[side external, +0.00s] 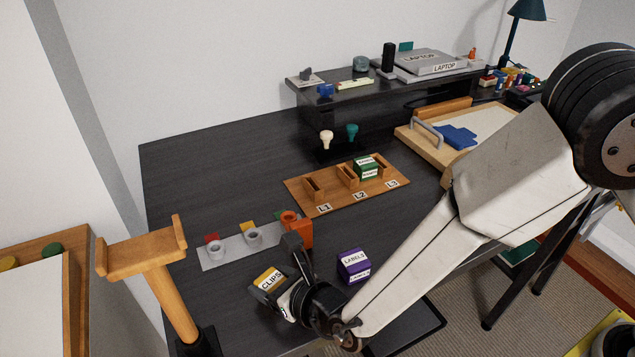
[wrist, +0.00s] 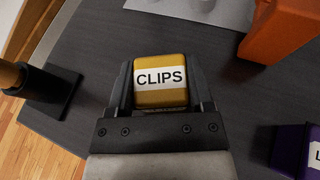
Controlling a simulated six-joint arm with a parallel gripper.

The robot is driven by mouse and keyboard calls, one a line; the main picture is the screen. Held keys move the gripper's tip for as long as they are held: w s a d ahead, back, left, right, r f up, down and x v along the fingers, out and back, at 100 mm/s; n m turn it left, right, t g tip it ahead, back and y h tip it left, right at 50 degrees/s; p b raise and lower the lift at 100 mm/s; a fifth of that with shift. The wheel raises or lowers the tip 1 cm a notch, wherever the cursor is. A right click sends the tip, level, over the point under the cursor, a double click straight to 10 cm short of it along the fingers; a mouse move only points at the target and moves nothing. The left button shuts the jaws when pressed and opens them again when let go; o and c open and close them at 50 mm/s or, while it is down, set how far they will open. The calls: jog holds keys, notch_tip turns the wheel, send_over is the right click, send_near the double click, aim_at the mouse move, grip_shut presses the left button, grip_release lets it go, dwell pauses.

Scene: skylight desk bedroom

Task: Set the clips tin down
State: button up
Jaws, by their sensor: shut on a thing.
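The clips tin (side external: 269,279) is a small yellow box with a white CLIPS label, near the front left part of the dark desk in the side external view. In the wrist view the clips tin (wrist: 160,95) sits between the two black fingers of my gripper (wrist: 160,88), which is shut on it. My gripper (side external: 272,287) also shows in the side external view, low over the desk. I cannot tell whether the tin touches the desk top.
A purple labels tin (side external: 353,264) stands right of my gripper. Behind are a grey strip with round holders (side external: 232,247), an orange block (side external: 299,232) and a wooden slotted board (side external: 325,203) holding a green tin (side external: 367,168). A wooden T-shaped stand (side external: 160,265) rises at left.

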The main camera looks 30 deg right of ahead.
jog(key=shift+f, duration=0.2)
jog(key=o, duration=1.3)
jog(key=shift+c, duration=0.2)
jog(key=shift+r, duration=0.2)
jog(key=shift+v, duration=0.8)
jog(key=v, duration=1)
jog(key=shift+s+d, duration=0.15)
jog(key=shift+r, duration=0.1)
